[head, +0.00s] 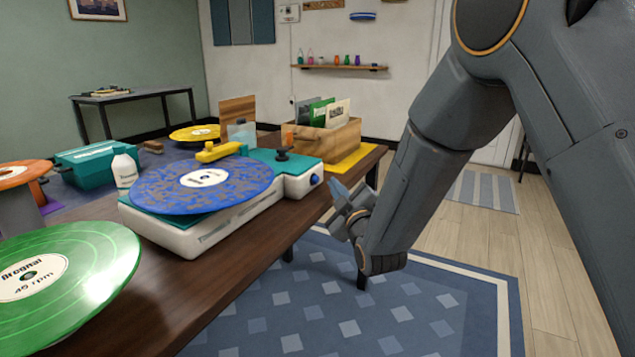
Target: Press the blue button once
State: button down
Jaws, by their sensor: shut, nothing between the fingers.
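The blue button (315,180) is a small round knob on the right end face of the white and teal record player (225,225). The player stands on the dark wooden table with a blue patterned record (160,190) on it. My gripper (340,194) is shut and empty, just right of and slightly below the button in the picture. Its fingertips point toward the player. A small gap shows between fingertips and button in this view; the true distance in depth is hard to tell.
A green record (65,280) lies at the near left, with a white bottle (125,169) behind it. A wooden crate of sleeves (325,138) stands behind the player on a yellow mat (362,156). Open floor with a blue rug (400,310) lies right of the table (175,290).

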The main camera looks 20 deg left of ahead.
aim_at(325, 198)
jog(key=shift+a, duration=0.65)
jog(key=shift+a, duration=0.15)
dwell(1.5)
jog(key=shift+a, duration=0.3)
jog(key=shift+w+a, duration=0.1)
jog(key=shift+a, duration=0.45)
dwell(1.0)
jog(key=shift+d, duration=1)
jog(key=shift+d, duration=0.1)
jog(key=shift+s+d+p, duration=0.15)
jog(key=shift+d+p, duration=0.05)
jog(key=shift+d, duration=1)
jog(key=shift+s+d+p, duration=0.1)
jog(key=shift+d+p, duration=0.05)
jog(key=shift+d, duration=1.05)
